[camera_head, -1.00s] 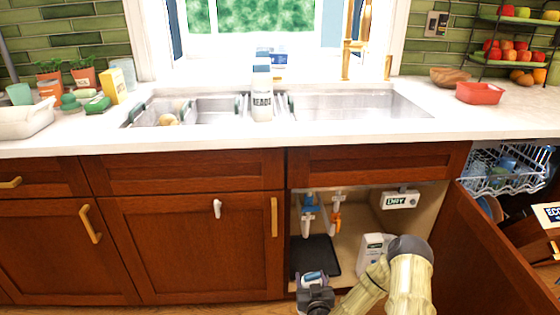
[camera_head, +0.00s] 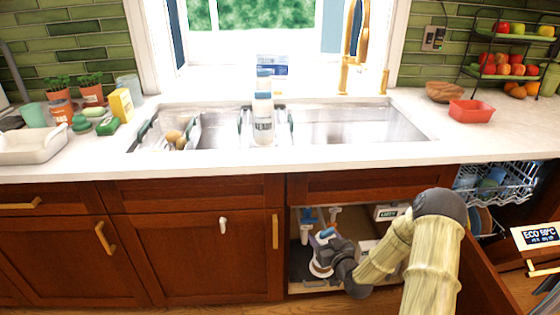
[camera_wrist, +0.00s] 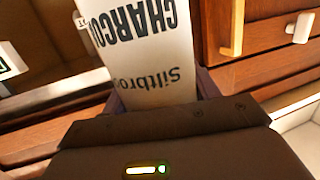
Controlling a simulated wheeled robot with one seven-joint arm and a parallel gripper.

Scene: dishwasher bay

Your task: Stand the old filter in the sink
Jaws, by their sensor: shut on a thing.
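A white cylinder with dark lettering reading "CHARCO…" and "Siltbro…" (camera_wrist: 152,62), apparently the old filter, sits between my gripper's fingers in the wrist view. In the head view my gripper (camera_head: 330,254) is low at the mouth of the open under-sink cabinet, shut on this white piece (camera_head: 318,266). Much of the piece is hidden by the gripper. The sink (camera_head: 355,126) is above and behind, set in the white counter. Its right basin looks empty; its left basin holds brownish round things (camera_head: 174,136) and a rack.
A white bottle (camera_head: 263,120) stands between the basins. The gold faucet (camera_head: 350,50) rises behind the right basin. The open cabinet door (camera_head: 485,275) and pulled-out dishwasher rack (camera_head: 495,185) are at right. Counter right of the sink has clear room.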

